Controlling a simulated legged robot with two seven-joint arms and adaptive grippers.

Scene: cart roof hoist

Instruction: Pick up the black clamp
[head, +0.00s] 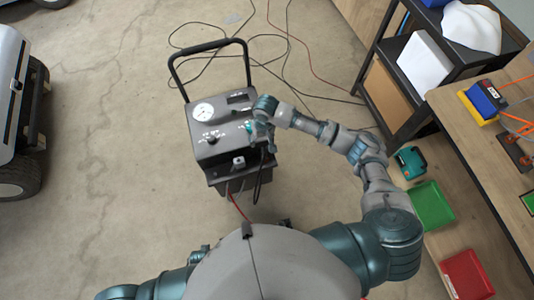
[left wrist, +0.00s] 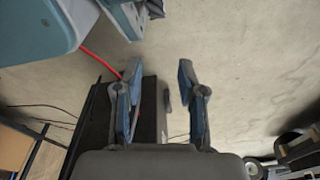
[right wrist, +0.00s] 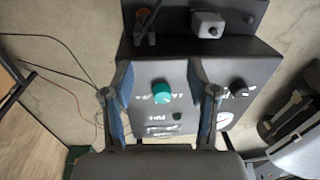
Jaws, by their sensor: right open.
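A dark clamp-like piece with brownish jaws (right wrist: 146,26) sits on the cart's front ledge in the right wrist view; it looks like the black clamp. In the head view my right arm mostly hides it, and a black cable (head: 258,188) hangs below. My right gripper (right wrist: 158,80) is open and empty above the cart's panel, its fingers either side of a green knob (right wrist: 162,92). It also shows over the cart's right side in the head view (head: 259,133). My left gripper (left wrist: 160,75) is open and empty, with floor and a dark cart edge beyond it.
The grey cart (head: 205,150) has a round gauge (head: 203,111), a tall handle and a pale block (right wrist: 208,24) on its ledge. A red cable (head: 240,207) runs towards me. A shelf (head: 400,75) and workbench stand right.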

